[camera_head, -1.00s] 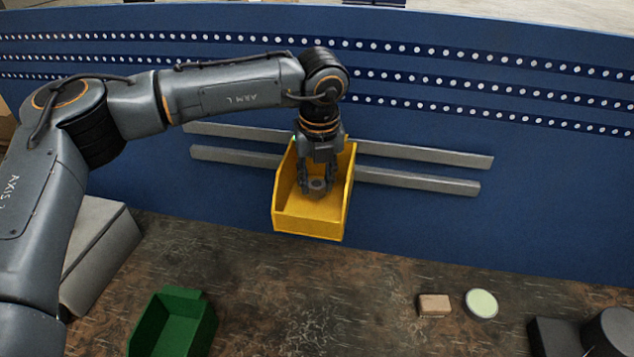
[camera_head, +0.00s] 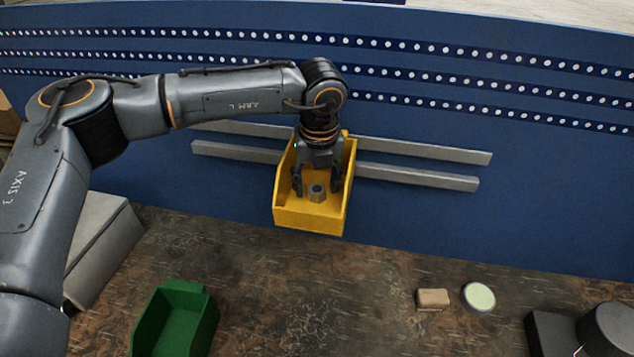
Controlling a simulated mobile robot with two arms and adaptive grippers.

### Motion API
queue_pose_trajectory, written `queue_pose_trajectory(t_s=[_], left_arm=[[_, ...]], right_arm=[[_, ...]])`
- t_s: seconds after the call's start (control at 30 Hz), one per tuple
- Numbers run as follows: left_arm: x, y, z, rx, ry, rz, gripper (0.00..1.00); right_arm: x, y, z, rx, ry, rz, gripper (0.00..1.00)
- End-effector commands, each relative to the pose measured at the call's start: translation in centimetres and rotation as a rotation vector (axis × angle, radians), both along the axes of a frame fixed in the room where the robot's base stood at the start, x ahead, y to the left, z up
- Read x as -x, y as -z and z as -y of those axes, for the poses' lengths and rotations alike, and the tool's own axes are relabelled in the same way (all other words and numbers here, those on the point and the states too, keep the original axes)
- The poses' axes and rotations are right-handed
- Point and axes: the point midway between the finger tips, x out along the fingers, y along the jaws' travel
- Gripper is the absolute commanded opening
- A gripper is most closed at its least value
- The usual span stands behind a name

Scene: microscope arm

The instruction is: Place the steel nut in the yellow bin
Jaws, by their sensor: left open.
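The yellow bin (camera_head: 312,222) hangs on the grey rails of the blue back panel, near the middle of the view. The steel nut (camera_head: 317,194) is a small grey piece inside the bin, on its floor toward the front. My left gripper (camera_head: 316,188) reaches into the bin from above. Its fingers are spread apart on either side of the nut, with a visible gap to it. My right gripper is not in view.
A green bin (camera_head: 178,322) stands on the worn brown bench at the lower left. A small tan block (camera_head: 433,299) and a round pale-green-topped item (camera_head: 479,297) lie at the right. Grey rails (camera_head: 425,178) run along the panel. The bench middle is clear.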

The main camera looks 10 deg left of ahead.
Motion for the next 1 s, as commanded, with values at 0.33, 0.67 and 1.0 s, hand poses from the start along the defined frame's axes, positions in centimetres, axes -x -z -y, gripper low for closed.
queue_pose_trajectory(t_s=[0.33, 0.67, 1.0], left_arm=[[0.8, -6.5, 0.5, 0.003, 0.001, 0.007, 0.54], [1.5, -11.2, 0.7, 0.002, 0.001, 0.003, 0.54], [1.6, -11.6, 0.7, 0.001, 0.002, 0.002, 0.54]], right_arm=[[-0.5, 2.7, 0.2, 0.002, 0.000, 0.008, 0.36], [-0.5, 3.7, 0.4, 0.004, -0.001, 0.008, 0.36], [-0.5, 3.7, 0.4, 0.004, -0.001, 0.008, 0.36]])
